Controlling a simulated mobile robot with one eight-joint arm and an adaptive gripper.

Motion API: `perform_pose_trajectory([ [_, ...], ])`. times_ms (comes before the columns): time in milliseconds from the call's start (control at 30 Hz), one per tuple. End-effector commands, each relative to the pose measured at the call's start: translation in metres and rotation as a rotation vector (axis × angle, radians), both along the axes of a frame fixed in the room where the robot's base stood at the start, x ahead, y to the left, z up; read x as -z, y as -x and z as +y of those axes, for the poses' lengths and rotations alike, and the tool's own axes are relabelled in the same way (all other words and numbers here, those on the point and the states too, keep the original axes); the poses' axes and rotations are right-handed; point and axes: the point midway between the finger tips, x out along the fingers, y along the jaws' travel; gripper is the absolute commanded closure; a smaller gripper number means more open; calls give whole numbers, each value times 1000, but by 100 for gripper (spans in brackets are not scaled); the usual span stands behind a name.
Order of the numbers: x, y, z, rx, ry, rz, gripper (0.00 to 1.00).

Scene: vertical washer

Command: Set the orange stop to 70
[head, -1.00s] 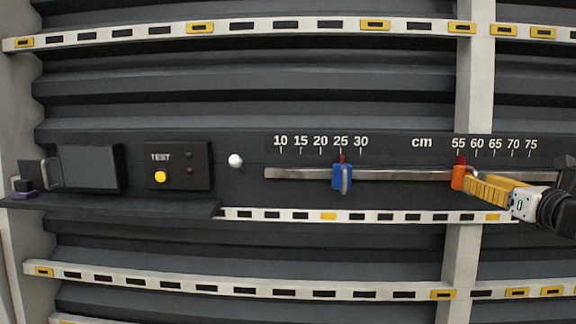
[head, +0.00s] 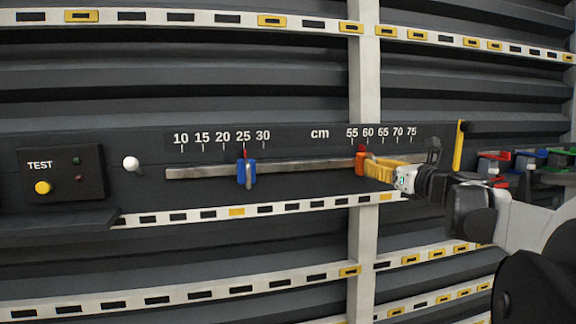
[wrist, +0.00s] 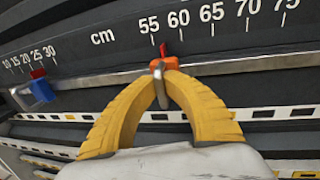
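The orange stop (head: 361,161) sits on the horizontal metal rail (head: 300,167), and its red pointer stands between the 55 and 60 marks. In the wrist view the orange stop (wrist: 163,64) shows at the top of my fingers, with its grey lever (wrist: 160,88) hanging between them. My gripper (head: 367,166) has its yellow fingers closed around that lever; the fingertips (wrist: 162,77) are at the stop. The 70 mark (head: 397,131) is to the right of the stop on the scale.
A blue stop (head: 246,172) sits on the same rail at 25, also seen in the wrist view (wrist: 36,92). A white knob (head: 131,164) and a TEST box (head: 62,174) are at left. The rail right of the orange stop is partly hidden by my arm.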

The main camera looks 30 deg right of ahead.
Motion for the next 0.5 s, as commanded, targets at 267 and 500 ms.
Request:
perform_pose_trajectory([
  [267, 0, 20, -84, 7, -1, -2, 100],
  [500, -1, 30, -120, 3, -1, -2, 100],
])
